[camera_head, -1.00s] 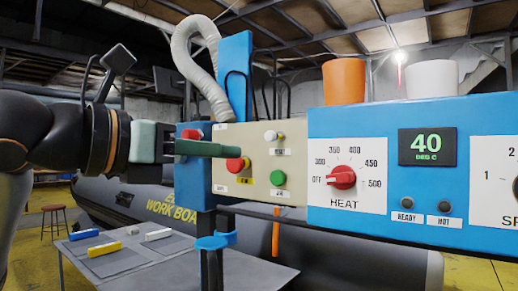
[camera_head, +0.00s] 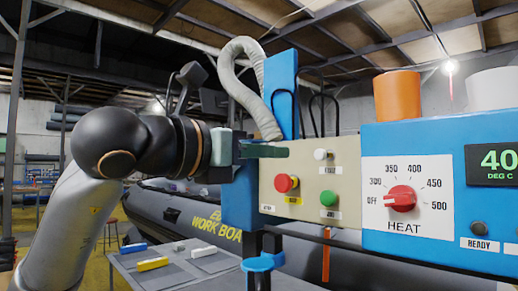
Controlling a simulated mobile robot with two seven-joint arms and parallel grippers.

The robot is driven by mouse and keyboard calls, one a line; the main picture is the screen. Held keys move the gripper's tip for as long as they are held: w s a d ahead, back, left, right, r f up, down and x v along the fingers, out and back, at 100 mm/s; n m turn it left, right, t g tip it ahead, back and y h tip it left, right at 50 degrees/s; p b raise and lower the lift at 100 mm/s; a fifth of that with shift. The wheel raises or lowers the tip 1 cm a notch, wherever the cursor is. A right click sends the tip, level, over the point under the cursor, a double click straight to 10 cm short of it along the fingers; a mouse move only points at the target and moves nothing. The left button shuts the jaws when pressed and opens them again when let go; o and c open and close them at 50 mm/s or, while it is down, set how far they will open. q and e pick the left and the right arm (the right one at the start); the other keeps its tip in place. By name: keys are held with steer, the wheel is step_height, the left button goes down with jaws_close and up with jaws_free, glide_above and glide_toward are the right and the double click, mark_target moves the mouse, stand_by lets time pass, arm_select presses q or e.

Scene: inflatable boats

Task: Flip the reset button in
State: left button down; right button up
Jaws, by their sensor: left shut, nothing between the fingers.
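The beige control panel (camera_head: 348,174) carries a white button (camera_head: 321,155) at the top, with a small label under it that is too blurred to read surely. A red button (camera_head: 285,183) sits lower left and a green button (camera_head: 328,198) lower right. My left gripper (camera_head: 284,152) is shut and empty, with its dark green fingers pointing right. Its tips appear in front of the panel's upper left, left of the white button and above the red one. A gap shows between tips and white button. I cannot tell the depth to the panel. My right gripper is not in view.
A blue heater box (camera_head: 408,237) with a red heat knob (camera_head: 401,198) and a display (camera_head: 495,165) stands to the right. A grey hose (camera_head: 243,78) arches behind the panel.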

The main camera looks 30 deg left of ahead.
mark_target(316, 152)
arm_select(q)
steer(key=p+x, duration=0.1)
steer(key=x, duration=0.7)
steer(key=shift+w+d, duration=0.2)
steer(key=shift+w, duration=0.25)
steer(key=shift+x, duration=0.95)
steer(key=shift+s+a+r, duration=0.1)
steer(key=shift+a+r, duration=0.05)
steer(key=shift+a, duration=0.1)
